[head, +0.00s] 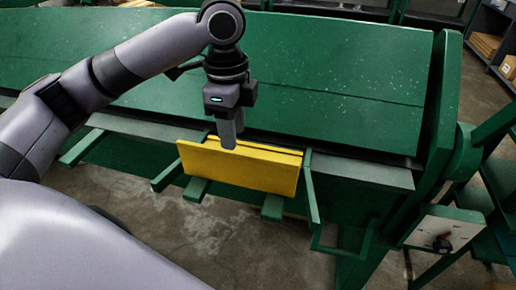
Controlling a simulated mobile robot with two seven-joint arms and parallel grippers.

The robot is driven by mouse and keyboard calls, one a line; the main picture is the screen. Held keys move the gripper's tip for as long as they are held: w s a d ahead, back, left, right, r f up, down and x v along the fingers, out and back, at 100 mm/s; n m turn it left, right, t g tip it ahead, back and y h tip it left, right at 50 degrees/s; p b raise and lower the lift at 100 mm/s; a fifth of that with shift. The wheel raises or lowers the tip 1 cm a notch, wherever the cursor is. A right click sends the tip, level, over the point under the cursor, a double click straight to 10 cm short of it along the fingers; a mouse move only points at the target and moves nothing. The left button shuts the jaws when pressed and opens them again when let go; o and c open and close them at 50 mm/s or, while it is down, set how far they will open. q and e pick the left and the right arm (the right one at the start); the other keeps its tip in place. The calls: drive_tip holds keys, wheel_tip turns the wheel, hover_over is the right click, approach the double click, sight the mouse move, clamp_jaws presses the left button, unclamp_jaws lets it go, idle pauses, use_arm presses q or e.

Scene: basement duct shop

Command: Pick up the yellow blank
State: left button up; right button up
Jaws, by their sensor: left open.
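The yellow blank (238,167) is a flat rectangular panel at the front edge of the green machine (300,75). It stands tilted with its broad face toward me, near green support arms. A narrow yellow strip shows behind its top edge. My left gripper (228,143) points down at the blank's top edge, left of its middle. Its fingers are open and overlap the top edge in the picture. I cannot tell whether they touch the blank. The far finger is partly hidden. My right gripper is not in view.
Green support arms (312,190) stick out on both sides of the blank. A grey control box (440,228) with a black knob is at the right. Shelves with cardboard boxes (485,44) stand at the upper right. Bare concrete floor (235,235) lies below the machine.

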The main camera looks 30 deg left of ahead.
sight(235, 154)
use_arm(q)
wheel_tip(235, 154, down, 7)
drive_tip(key=shift+s+r+b, duration=0.1)
drive_tip(key=shift+r+b, duration=0.1)
drive_tip(key=shift+b, duration=0.2)
clamp_jaws()
